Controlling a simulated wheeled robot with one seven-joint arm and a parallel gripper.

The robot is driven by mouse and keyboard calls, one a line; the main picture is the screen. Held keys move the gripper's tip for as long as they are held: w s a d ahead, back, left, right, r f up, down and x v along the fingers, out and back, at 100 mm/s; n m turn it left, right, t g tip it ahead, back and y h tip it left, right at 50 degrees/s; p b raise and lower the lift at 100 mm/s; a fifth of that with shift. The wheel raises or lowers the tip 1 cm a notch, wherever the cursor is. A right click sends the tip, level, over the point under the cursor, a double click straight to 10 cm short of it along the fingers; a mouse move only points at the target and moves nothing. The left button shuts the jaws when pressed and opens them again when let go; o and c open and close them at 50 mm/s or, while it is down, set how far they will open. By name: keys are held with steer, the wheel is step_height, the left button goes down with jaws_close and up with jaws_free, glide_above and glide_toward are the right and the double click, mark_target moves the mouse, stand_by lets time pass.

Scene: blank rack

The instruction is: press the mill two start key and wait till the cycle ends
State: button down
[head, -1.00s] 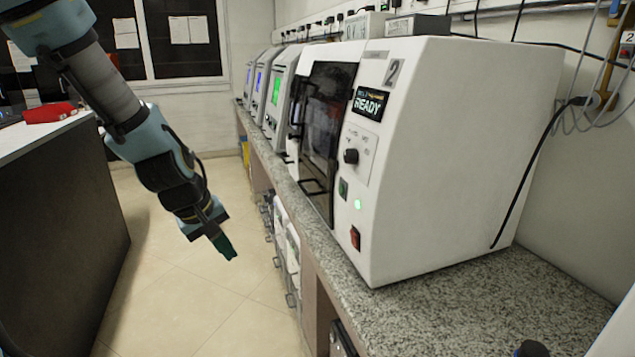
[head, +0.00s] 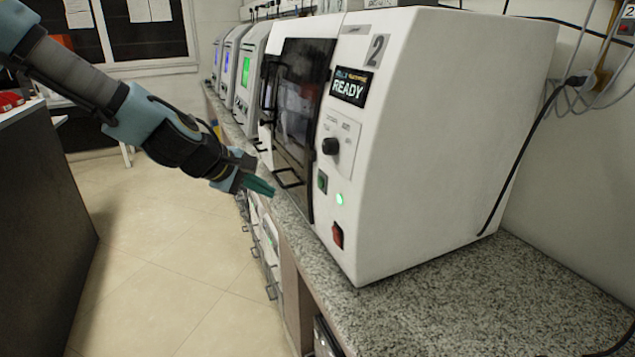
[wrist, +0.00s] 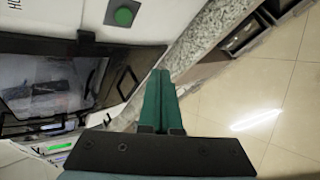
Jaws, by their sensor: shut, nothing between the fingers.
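Mill two (head: 440,130) is a white machine marked 2, standing on the granite counter. Its screen (head: 350,87) reads READY. Its dark glass door (head: 302,110) looks shut. A green key (head: 322,181) sits on the front panel below the black knob (head: 330,146); it also shows round and green on a dark plate in the wrist view (wrist: 124,16). A green lamp (head: 339,198) is lit beside it. My gripper (head: 268,189) is shut and empty, its teal fingers pointing toward the panel, left of the key and apart from it in the head view.
A red rocker switch (head: 337,235) is low on the same panel. A black door handle (head: 289,178) is close to my fingers. Other machines (head: 252,78) line the counter (head: 400,290) further back. The floor left of the counter is clear.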

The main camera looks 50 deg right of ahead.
steer(key=s+d, duration=0.3)
steer(key=d, duration=0.5)
steer(key=shift+f+b, duration=0.25)
steer(key=shift+b, duration=0.2)
steer(key=shift+s+d, duration=0.2)
stand_by(1.6)
steer(key=shift+d, duration=0.3)
steer(key=shift+s+d, duration=0.2)
steer(key=shift+d, duration=0.1)
stand_by(0.6)
stand_by(0.3)
steer(key=shift+w+a, duration=0.25)
steer(key=shift+a, duration=0.45)
steer(key=shift+w+a+r, duration=0.1)
steer(key=shift+w+a, duration=0.2)
steer(key=shift+a, duration=0.5)
steer(key=shift+w+a, duration=0.3)
steer(key=shift+a, duration=0.45)
steer(key=shift+w+a+r, duration=0.1)
steer(key=shift+w+a, duration=0.2)
steer(key=shift+a, duration=0.5)
steer(key=shift+f, duration=0.1)
